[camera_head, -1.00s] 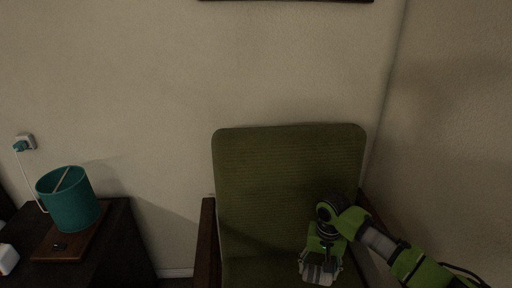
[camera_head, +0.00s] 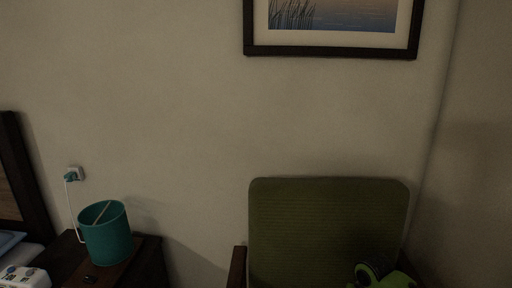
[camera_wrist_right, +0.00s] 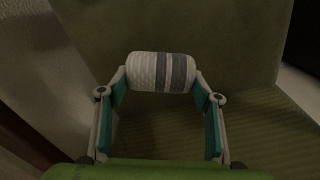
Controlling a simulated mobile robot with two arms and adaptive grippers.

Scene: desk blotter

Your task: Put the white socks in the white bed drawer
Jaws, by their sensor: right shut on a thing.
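The white socks (camera_wrist_right: 160,72) show in the right wrist view as a rolled bundle with grey stripes. My right gripper (camera_wrist_right: 160,80) is shut on them, with one fingertip at each end of the roll. Behind the socks are the green chair's backrest and seat. In the head view only a green part of my right arm shows at the bottom right; the gripper and socks are out of that view. My left gripper is not in view. No white bed drawer shows in either view.
The green chair (camera_head: 325,225) stands against the wall. A bed edge (camera_head: 22,180) shows at the far left. A framed picture (camera_head: 330,50) hangs above.

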